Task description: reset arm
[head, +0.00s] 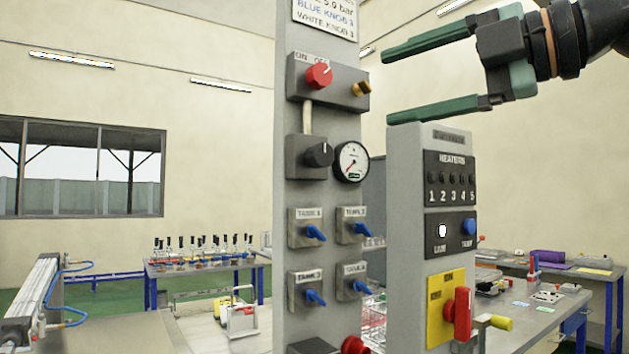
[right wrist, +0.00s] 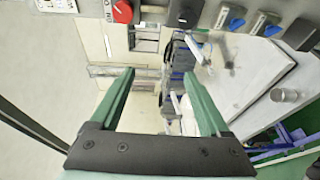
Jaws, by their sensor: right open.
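My right gripper (head: 388,88) comes in from the upper right in the head view. Its two green fingers are spread apart, with nothing between them, and point left toward the grey control column (head: 292,185). It is in front of or beside the column's red knob (head: 319,75); the exact gap is unclear. In the right wrist view the open fingers (right wrist: 160,95) are empty, and the red knob (right wrist: 122,12) shows at the top, beyond the fingertips. My left gripper is not in view.
The lower heater panel (head: 450,178) stands just below my right gripper, with a red switch handle (head: 462,312). The column carries a gauge (head: 351,162) and several blue valves (head: 316,232). Tables (head: 205,262) with small items stand behind. The air left of the column is clear.

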